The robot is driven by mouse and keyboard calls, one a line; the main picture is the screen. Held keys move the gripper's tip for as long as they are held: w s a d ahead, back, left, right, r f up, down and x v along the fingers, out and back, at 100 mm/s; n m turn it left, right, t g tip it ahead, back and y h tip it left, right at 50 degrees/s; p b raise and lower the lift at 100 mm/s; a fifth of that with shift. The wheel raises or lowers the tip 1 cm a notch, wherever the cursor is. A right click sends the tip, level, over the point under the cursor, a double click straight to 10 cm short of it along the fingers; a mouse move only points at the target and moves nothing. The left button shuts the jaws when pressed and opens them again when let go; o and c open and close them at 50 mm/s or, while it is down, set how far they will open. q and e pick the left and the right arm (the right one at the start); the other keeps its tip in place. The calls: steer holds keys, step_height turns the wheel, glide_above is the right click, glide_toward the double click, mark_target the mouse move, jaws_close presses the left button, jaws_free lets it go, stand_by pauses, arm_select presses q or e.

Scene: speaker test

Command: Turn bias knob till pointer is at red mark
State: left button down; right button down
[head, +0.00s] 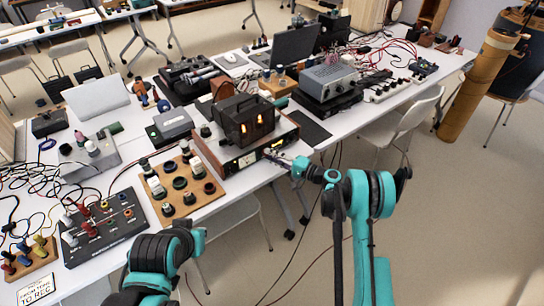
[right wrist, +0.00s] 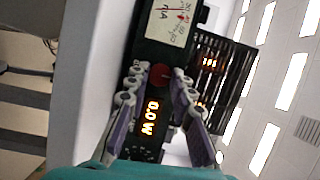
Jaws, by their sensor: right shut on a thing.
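The amplifier (head: 285,134) stands at the front edge of the table, with glowing orange tubes in a black cage (head: 240,104) on top. Its front panel has a pale meter (head: 247,160), seen sideways in the right wrist view (right wrist: 172,20). The meter is marked mA; its pointer and red mark are too small to read surely. My right gripper (head: 287,159) is at the front panel. In the wrist view its fingers (right wrist: 158,88) are shut on a dark red knob (right wrist: 158,75), beside an orange display (right wrist: 150,116) reading 0.0W. My left gripper is not visible.
A wooden board with several knobs (head: 208,203) lies left of the amplifier. A dark panel with coloured posts (head: 104,229) is further left. A grey instrument (head: 328,76) and a dark flat pad (head: 302,128) are to the right. Open floor lies before the table.

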steer(key=shift+f+m+t+y, duration=0.2)
steer(key=shift+m+t+y, duration=0.25)
steer(key=shift+m, duration=1.05)
steer(key=c, duration=1.3)
jaws_free()
steer(key=shift+d, duration=0.1)
steer(key=v, duration=1.2)
steer(key=shift+r, duration=0.1)
